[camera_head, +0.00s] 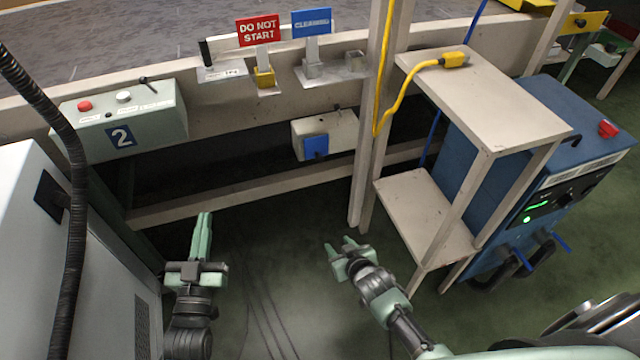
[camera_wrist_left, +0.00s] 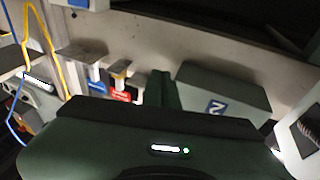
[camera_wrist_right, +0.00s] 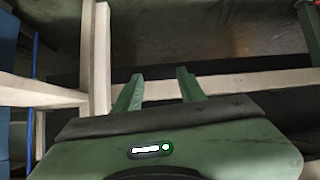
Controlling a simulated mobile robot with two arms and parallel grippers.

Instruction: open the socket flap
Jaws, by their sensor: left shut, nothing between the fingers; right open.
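The socket box (camera_head: 330,132) is mounted on the beige rail in the head view, and its blue flap (camera_head: 316,146) hangs over the lower front, looking closed. My left gripper (camera_head: 202,236) is shut and empty, pointing up below the control box, left of the socket. It also shows in the left wrist view (camera_wrist_left: 162,90). My right gripper (camera_head: 342,246) is open and empty, below and slightly right of the flap and apart from it. Its two fingers show spread in the right wrist view (camera_wrist_right: 158,92). I cannot make out the flap there.
A grey-green control box (camera_head: 122,118) marked 2 is on the left. A beige shelf stand (camera_head: 430,210) and blue machine (camera_head: 545,150) stand right. A yellow cable with plug (camera_head: 453,60) lies on the shelf top. Red (camera_head: 258,30) and blue (camera_head: 312,22) signs stand behind. Floor between is clear.

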